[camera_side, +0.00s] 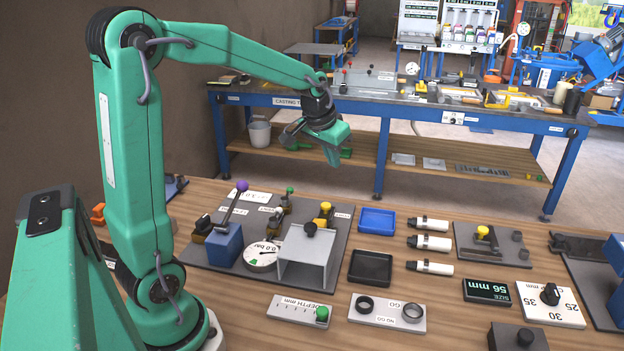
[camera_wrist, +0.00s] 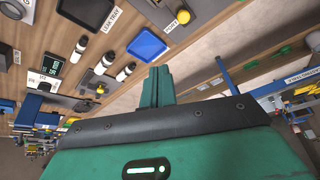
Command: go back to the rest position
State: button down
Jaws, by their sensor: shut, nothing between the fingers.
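My gripper (camera_side: 332,150) hangs from the outstretched green arm, high above the far edge of the wooden bench (camera_side: 345,196). Its fingers are together, point down and hold nothing. In the wrist view the closed green fingers of my gripper (camera_wrist: 161,85) show at the middle, with bench items beyond them. The gripper is apart from everything on the bench.
Below stand a grey panel with a purple-knobbed lever (camera_side: 236,204), a gauge (camera_side: 262,256) and a grey box (camera_side: 306,258). A blue tray (camera_side: 377,221), a black tray (camera_side: 370,267) and white cylinders (camera_side: 429,243) lie to the right. A blue-framed table (camera_side: 400,103) stands behind.

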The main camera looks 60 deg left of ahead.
jog(key=s+d+r+m, duration=0.1)
jog(key=s+d, duration=0.5)
jog(key=s, duration=0.4)
jog(key=s+d+r+m+t+h, duration=0.1)
jog(key=s+d, duration=0.6)
jog(key=s, duration=0.3)
jog(key=shift+s+d+r+m, duration=0.15)
jog(key=shift+s+r+m, duration=0.05)
jog(key=shift+r+m, duration=0.15)
